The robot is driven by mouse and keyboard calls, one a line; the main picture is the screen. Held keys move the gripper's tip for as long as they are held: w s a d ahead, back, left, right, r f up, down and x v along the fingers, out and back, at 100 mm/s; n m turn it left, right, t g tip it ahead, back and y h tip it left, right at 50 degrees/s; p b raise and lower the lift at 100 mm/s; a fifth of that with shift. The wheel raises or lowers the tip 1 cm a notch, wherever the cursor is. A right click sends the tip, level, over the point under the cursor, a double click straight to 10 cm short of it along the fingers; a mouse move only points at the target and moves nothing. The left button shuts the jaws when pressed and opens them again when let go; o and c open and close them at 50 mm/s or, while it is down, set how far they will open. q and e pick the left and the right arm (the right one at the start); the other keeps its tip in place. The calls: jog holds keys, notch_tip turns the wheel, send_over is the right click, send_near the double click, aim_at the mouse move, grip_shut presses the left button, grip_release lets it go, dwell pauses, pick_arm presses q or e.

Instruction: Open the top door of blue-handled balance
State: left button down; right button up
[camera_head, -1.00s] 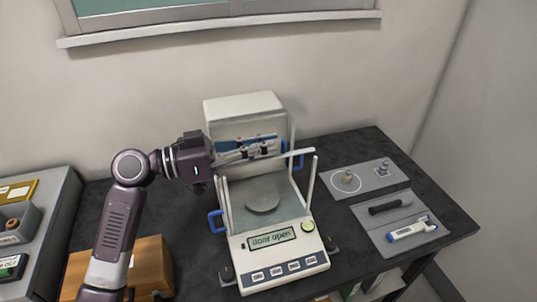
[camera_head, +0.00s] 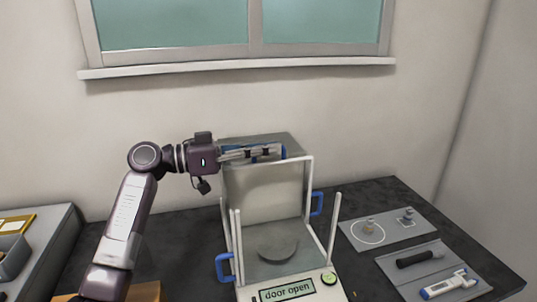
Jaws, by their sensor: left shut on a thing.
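The blue-handled balance (camera_head: 275,246) stands on the dark table, with a round pan (camera_head: 278,248) in its chamber and a display reading "door open" (camera_head: 287,291). Blue handles show low on its left side (camera_head: 225,267) and on its right side (camera_head: 317,203). My left gripper (camera_head: 272,152) is at the top rear of the balance, across the top of the rear housing. It is shut on a blue part there, which looks like the top door's handle; the fingers hide most of it. The top above the pan looks clear. My right gripper is not in view.
To the right lie a grey mat (camera_head: 386,235) with small weights and a grey tray (camera_head: 428,260) with a black tool and a white-blue one. A grey-topped surface (camera_head: 45,262) is at the far left. The wall and window sill (camera_head: 240,72) are behind.

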pick_arm(q)
jog(key=c, duration=2)
grip_release()
jog(key=shift+c, duration=0.2)
jog(key=v, duration=1.2)
